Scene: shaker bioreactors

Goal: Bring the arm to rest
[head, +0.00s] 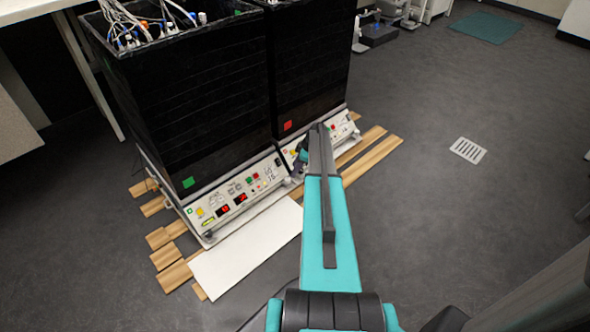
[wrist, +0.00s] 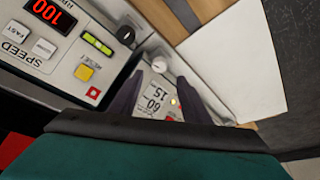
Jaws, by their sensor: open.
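My arm reaches out across the floor from the bottom of the head view to the front panel (head: 340,127) of the right shaker. My gripper is mostly hidden there behind my own arm, next to that panel. In the wrist view my gripper (wrist: 158,84) has its two dark fingers apart, with nothing held between them. Beyond the fingers is a light panel with a dial marked 60 and 15 (wrist: 154,98), a small lit lamp, a yellow button (wrist: 84,72) and a red display reading 100 (wrist: 52,14). I cannot tell whether the fingers touch the panel.
Two tall black boxes stand on the shakers, the left one (head: 190,105) with cables on top. The left shaker's panel (head: 235,198) has red displays. A white sheet (head: 245,250) and wooden slats (head: 372,155) lie on the floor. Floor is free on the right around a drain grate (head: 468,150).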

